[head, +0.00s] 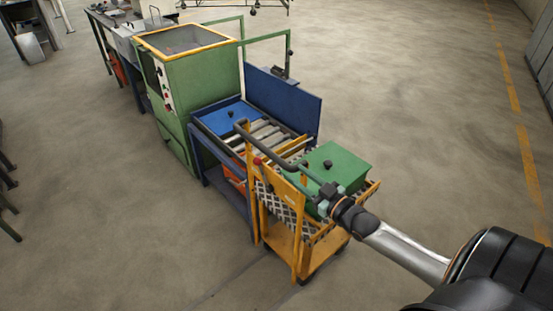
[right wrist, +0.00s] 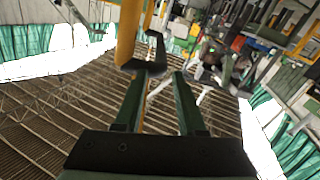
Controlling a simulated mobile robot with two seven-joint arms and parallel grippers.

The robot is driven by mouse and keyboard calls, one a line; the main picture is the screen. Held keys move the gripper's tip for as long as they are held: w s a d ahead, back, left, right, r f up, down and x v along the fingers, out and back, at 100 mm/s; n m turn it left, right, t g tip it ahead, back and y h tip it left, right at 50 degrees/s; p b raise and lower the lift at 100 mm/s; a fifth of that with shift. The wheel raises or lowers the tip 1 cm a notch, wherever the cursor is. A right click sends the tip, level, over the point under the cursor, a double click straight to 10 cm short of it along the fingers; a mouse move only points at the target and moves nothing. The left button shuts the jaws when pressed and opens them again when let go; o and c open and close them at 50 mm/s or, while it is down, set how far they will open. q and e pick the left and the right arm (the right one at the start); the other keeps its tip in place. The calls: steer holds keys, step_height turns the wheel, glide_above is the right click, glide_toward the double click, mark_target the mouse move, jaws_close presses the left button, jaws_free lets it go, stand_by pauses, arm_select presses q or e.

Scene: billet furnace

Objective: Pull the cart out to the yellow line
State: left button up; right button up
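The orange cart (head: 299,246) stands against the end of the blue roller table and carries a green box (head: 343,163) with a dark knob. Its dark handle bar (head: 270,150) runs along the top toward my right gripper (head: 325,197). In the right wrist view, the gripper's two green fingers (right wrist: 158,82) are apart with nothing clearly between them. A dark handle end (right wrist: 145,67) and an orange post (right wrist: 128,35) show just past the fingertips; I cannot tell whether they touch. The yellow line (head: 526,150) is dashed on the floor at the right. My left gripper is not in view.
The floor between the cart and the line is clear.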

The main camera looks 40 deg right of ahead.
mark_target(277, 160)
steer(key=w, duration=0.9)
steer(key=shift+w+a, duration=0.1)
steer(key=shift+a, duration=0.3)
steer(key=shift+c, duration=0.2)
jaws_close()
steer(key=shift+f, duration=0.1)
stand_by(0.7)
